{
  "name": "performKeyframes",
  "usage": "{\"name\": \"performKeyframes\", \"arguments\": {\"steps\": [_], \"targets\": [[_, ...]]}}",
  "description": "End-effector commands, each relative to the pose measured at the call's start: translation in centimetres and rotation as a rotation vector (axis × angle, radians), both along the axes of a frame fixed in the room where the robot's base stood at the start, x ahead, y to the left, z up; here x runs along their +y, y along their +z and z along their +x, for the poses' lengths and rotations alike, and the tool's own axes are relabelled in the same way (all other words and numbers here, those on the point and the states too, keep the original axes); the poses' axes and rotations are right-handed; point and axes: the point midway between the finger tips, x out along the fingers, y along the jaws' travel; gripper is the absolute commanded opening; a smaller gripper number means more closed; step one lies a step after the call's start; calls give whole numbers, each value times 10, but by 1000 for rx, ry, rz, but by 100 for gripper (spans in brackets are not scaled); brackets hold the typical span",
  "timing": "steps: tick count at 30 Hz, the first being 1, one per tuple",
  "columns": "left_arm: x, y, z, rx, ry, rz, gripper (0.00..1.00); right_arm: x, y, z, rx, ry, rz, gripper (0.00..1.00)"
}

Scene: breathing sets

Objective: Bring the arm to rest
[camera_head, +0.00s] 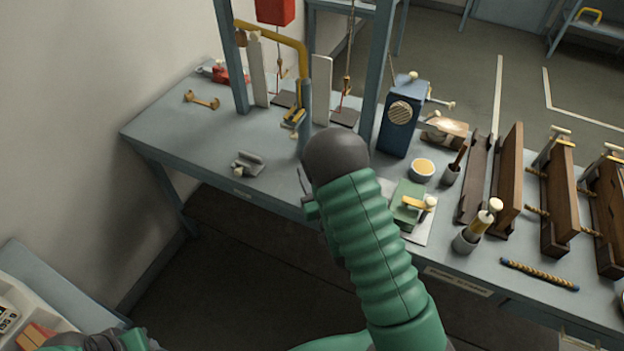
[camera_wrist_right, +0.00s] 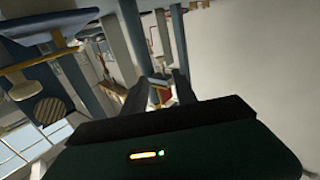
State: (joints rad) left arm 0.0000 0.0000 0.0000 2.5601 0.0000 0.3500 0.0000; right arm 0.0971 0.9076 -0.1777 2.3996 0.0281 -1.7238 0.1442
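My green, ribbed right arm (camera_head: 372,235) rises from the bottom of the head view. Its dark rounded joint (camera_head: 336,158) overlaps the front edge of the bench. The right gripper is hidden behind this arm in the head view. In the right wrist view, my right gripper (camera_wrist_right: 160,82) has two dark fingers standing apart with nothing held between them. Part of my left arm (camera_head: 95,341) shows at the bottom left of the head view; its gripper is out of sight.
A grey-blue bench (camera_head: 205,135) crosses the head view. It carries a blue box (camera_head: 403,118), a green block (camera_head: 408,205), a white bowl (camera_head: 422,170), wooden racks (camera_head: 507,180) and a grey metal piece (camera_head: 248,164). Blue posts (camera_head: 231,55) rise from it. Dark floor lies in front.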

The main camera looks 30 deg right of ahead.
Motion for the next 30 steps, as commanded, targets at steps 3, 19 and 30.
{"name": "performKeyframes", "arguments": {"steps": [3,19,30], "targets": [[0,-3,0,0,0,0,40,2,0,-9,-1,0,0,34],[0,-2,0,0,0,0,40,4,0,-8,23,-1,9,34],[0,-2,0,0,0,0,40,72,-35,-42,711,74,166,34]]}}
